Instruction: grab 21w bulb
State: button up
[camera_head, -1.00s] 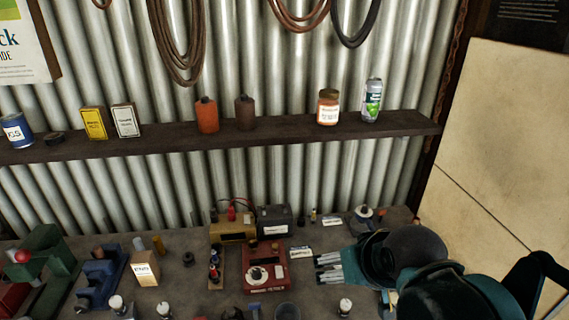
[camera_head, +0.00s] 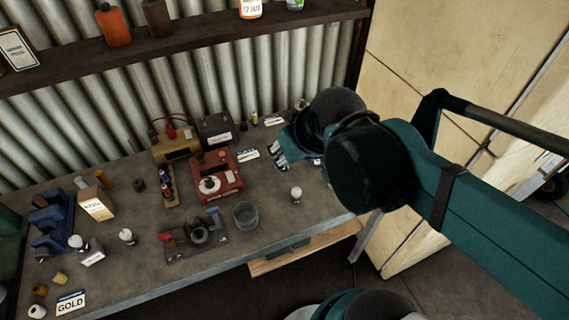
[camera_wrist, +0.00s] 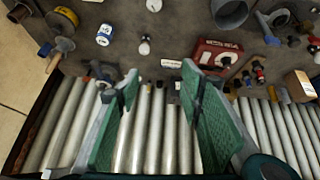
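Several small bulbs with pale round tops stand on the grey workbench (camera_head: 125,275). One bulb (camera_head: 296,194) is right of the grey cup, near my gripper (camera_head: 280,152). Another bulb (camera_head: 127,236) and a further one (camera_head: 75,242) stand at the left. No wattage can be read, so I cannot tell which is the 21w bulb. In the wrist view my gripper (camera_wrist: 160,95) has its green fingers wide apart with nothing between them. A bulb (camera_wrist: 144,46) lies beyond the fingertips, and another bulb (camera_wrist: 154,5) shows at the top edge.
A red tester (camera_head: 217,178), a grey cup (camera_head: 245,215), a gold box (camera_head: 177,147) and a black battery (camera_head: 216,130) stand left of my gripper. A dark tray (camera_head: 195,240) holds parts at the front. A shelf (camera_head: 190,45) runs along the corrugated wall.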

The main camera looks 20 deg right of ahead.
jog(key=w+d+f+n+g+p, duration=0.1)
jog(key=w+f+n+g+p, duration=0.1)
jog(key=w+f+n, duration=0.1)
jog(key=w+d+f+n+g+p, duration=0.2)
jog(key=w+f+n+p, duration=0.1)
jog(key=w+n, duration=0.3)
jog(key=w+d+f+n+g+p, duration=0.1)
jog(key=w+f+n+g+p, duration=0.1)
jog(key=w+f+n, duration=0.3)
jog(key=shift+d+f+n+p, duration=0.2)
jog(key=shift+d+n+p, duration=0.15)
jog(key=shift+n, duration=0.35)
jog(key=shift+w+d+f+n+g, duration=0.15)
jog(key=shift+f+n, duration=0.1)
jog(key=shift+f, duration=0.15)
jog(key=shift+w+a+f+n+g, duration=0.15)
jog(key=shift+f+n, duration=0.1)
jog(key=shift+f, duration=0.15)
jog(key=shift+s+d, duration=0.1)
jog(key=shift+f, duration=0.1)
jog(key=shift+f, duration=1.25)
jog(key=shift+f, duration=0.15)
jog(key=shift+f+p, duration=0.3)
jog(key=shift+f, duration=2.15)
